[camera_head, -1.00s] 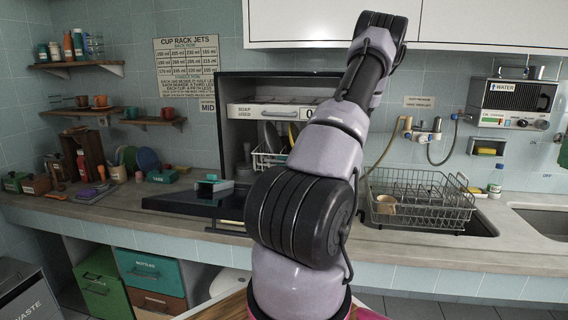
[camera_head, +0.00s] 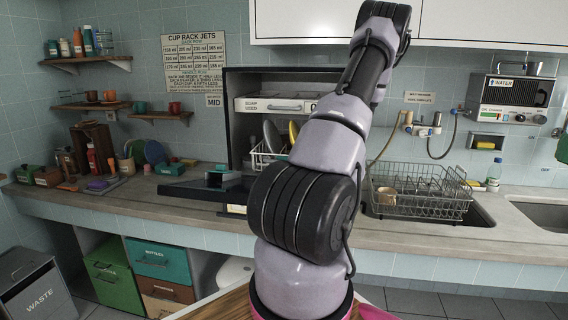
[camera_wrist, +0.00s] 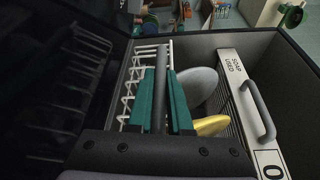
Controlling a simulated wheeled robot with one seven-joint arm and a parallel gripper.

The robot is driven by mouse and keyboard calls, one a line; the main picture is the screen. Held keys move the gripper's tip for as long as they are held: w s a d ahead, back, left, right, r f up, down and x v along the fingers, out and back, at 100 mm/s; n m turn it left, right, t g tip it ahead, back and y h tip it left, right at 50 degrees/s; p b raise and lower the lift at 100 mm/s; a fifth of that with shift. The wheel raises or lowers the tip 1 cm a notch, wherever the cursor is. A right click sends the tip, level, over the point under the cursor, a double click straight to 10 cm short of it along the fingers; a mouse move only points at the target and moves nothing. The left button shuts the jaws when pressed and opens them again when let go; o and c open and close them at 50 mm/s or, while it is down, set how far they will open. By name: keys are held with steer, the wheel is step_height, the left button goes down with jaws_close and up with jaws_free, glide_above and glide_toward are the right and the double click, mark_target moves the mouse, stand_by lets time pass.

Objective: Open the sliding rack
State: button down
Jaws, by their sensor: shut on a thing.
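The sliding rack (camera_head: 258,159) is white wire, inside the open dark dishwasher (camera_head: 229,110), with a grey plate (camera_head: 271,136) and a yellow plate (camera_head: 294,131) in it. In the wrist view the rack (camera_wrist: 133,88) shows to the left of and behind the fingers. The grey plate (camera_wrist: 197,85) and yellow plate (camera_wrist: 212,126) show to their right. My gripper (camera_wrist: 161,100) has teal fingers shut on a grey bar (camera_wrist: 161,72), seemingly the rack's handle. How the bar joins the rack is hidden. In the head view my arm hides the gripper and part of the rack.
The dishwasher's dark door (camera_head: 196,190) lies lowered. A soap drawer (camera_head: 275,105) with a handle sits above the rack; in the wrist view it (camera_wrist: 238,85) is close on the right. A wire dish drainer (camera_head: 425,195) with a cup stands on the counter at right.

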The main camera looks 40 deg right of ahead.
steer(key=c, duration=0.8)
jaws_free()
steer(key=shift+c, duration=0.2)
steer(key=v, duration=1.1)
